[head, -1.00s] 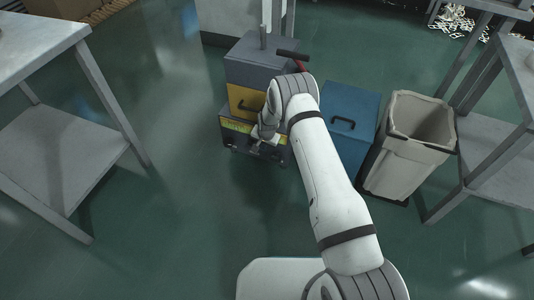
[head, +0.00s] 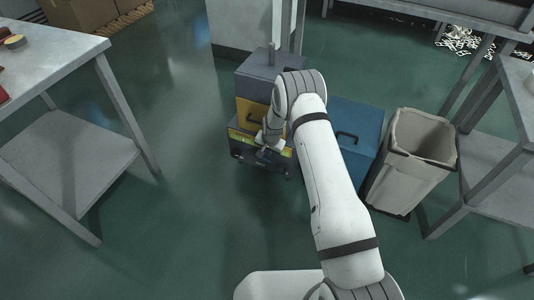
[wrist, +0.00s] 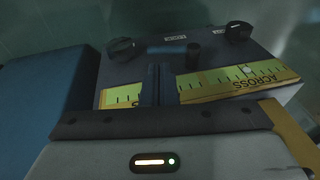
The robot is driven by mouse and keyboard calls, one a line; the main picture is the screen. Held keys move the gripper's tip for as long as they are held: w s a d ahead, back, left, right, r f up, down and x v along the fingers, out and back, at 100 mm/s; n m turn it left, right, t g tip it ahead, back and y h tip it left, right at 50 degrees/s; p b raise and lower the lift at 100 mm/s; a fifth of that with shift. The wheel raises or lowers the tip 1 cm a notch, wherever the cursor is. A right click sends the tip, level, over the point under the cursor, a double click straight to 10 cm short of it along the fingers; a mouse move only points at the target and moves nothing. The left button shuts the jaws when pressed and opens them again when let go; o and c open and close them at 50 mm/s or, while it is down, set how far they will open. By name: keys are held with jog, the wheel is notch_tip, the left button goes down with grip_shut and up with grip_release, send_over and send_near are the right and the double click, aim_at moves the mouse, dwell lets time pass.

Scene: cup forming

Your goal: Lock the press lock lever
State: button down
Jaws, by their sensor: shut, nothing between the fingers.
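The press (head: 255,88) is a stacked machine with a grey top, a yellow drawer-like middle and a dark base with a yellow-green scale strip. My gripper (head: 266,148) is low at the front of the press, by the base. In the wrist view, my gripper (wrist: 160,82) is shut and empty, its dark fingers in front of a dark panel with black knobs (wrist: 124,49) and a yellow ruler strip (wrist: 235,82) marked ACROSS. Whether the fingers touch the panel I cannot tell.
A blue box (head: 350,140) with a handle stands right of the press, and a grey bin (head: 412,160) beyond it. A metal table (head: 60,62) stands at left, another (head: 490,165) at right. The green floor between the left table and the press is clear.

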jog(key=p+v, duration=0.1)
jog(key=v, duration=0.5)
jog(key=shift+s+d, duration=0.25)
jog(key=shift+d, duration=0.05)
jog(key=s+d+r+n, duration=0.1)
jog(key=s+d+r, duration=0.1)
jog(key=s+r, duration=0.5)
jog(key=s+d+r+n, duration=0.1)
jog(key=s+d+r, duration=0.15)
jog(key=r, duration=0.85)
jog(key=s+d+r+n, duration=0.1)
jog(key=s+d+r, duration=0.25)
jog(key=r, duration=0.55)
jog(key=s+d+r+n, duration=0.1)
jog(key=s+r, duration=0.3)
jog(key=s, duration=0.8)
jog(key=s+d+r+n+g, duration=0.1)
jog(key=s+d+r, duration=0.2)
jog(key=s, duration=1)
jog(key=shift+r+g+h, duration=0.3)
jog(key=shift+r+h, duration=0.1)
jog(key=shift+r, duration=0.6)
jog(key=shift+w, duration=0.1)
